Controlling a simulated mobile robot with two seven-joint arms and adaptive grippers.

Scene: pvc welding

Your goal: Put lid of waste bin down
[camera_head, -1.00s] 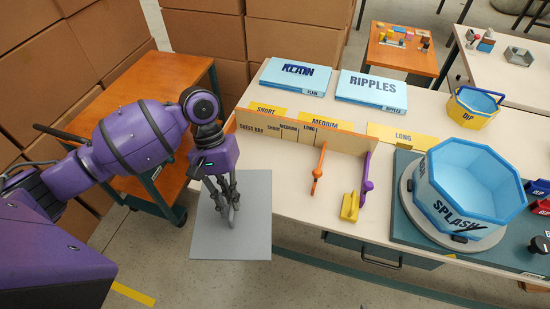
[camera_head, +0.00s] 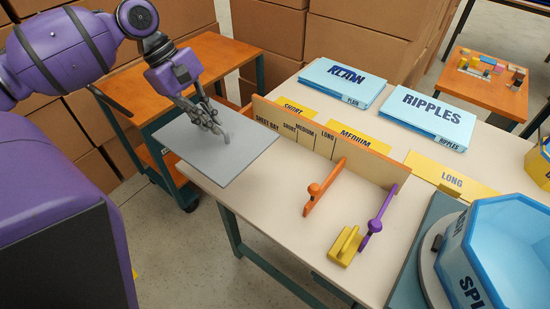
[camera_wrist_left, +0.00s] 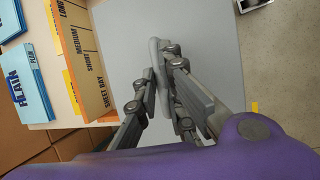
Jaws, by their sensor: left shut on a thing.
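The lid is a flat grey square plate (camera_head: 215,158) with a small upright grey handle (camera_wrist_left: 154,62). My left gripper (camera_head: 218,128) points down and is shut on the handle at the middle of the plate. The plate also shows in the left wrist view (camera_wrist_left: 118,40), below the fingers. In the head view it overlaps the left corner of the worktable (camera_head: 270,190), its left part out past the table edge. The gap between plate and table is hard to judge. My right gripper is out of view, and I see no waste bin that I can identify.
A low wooden divider (camera_head: 370,160) stands right of the plate. Orange (camera_head: 322,190), purple (camera_head: 376,222) and yellow (camera_head: 346,246) tools lie before it. An orange-topped cart (camera_head: 185,75) is behind the plate.

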